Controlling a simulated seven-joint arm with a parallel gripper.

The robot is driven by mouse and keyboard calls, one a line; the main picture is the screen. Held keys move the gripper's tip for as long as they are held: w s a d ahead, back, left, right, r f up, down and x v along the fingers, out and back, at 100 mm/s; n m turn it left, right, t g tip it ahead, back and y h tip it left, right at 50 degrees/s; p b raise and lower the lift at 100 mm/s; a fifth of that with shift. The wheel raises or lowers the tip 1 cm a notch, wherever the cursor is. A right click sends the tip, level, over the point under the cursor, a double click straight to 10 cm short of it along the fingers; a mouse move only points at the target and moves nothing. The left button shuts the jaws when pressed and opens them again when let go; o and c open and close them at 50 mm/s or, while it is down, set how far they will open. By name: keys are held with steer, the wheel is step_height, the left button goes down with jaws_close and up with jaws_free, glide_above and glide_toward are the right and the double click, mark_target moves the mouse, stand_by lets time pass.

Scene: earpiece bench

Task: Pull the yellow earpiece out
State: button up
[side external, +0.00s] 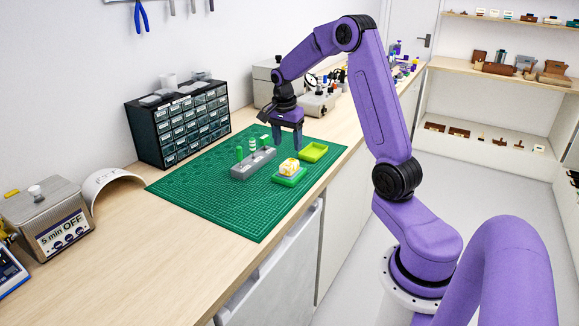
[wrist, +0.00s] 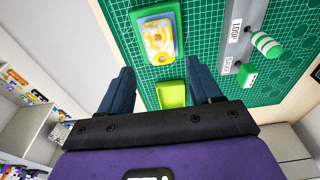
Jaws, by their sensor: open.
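A yellow and white piece (side external: 289,166), where the yellow earpiece shows, sits on a small green holder (side external: 290,181) on the green mat. In the wrist view the yellow earpiece (wrist: 158,38) appears as yellow curves with white or clear material around them; I cannot tell exactly how it is seated. The green holder's rim (wrist: 138,28) shows around it. My gripper (side external: 288,142) is open and empty above the mat, behind the piece in the side view. In the wrist view its two dark fingers (wrist: 161,70) are spread wide, with the piece beyond their tips.
An empty lime tray (side external: 313,152) lies right of the holder. A grey rack (side external: 253,163) with upright green-handled tools stands left of it; one label reads LOOP. A drawer cabinet (side external: 178,122) stands behind. The mat's front left (side external: 235,211) is clear.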

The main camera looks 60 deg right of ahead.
mark_target(289, 162)
steer(key=shift+d+f, duration=0.25)
steer(key=shift+f, duration=1.6)
steer(key=shift+d+f, duration=0.2)
steer(key=shift+f, duration=1.65)
steer(key=c, duration=1.1)
steer(key=shift+r, duration=1.55)
steer(key=shift+r, duration=2.95)
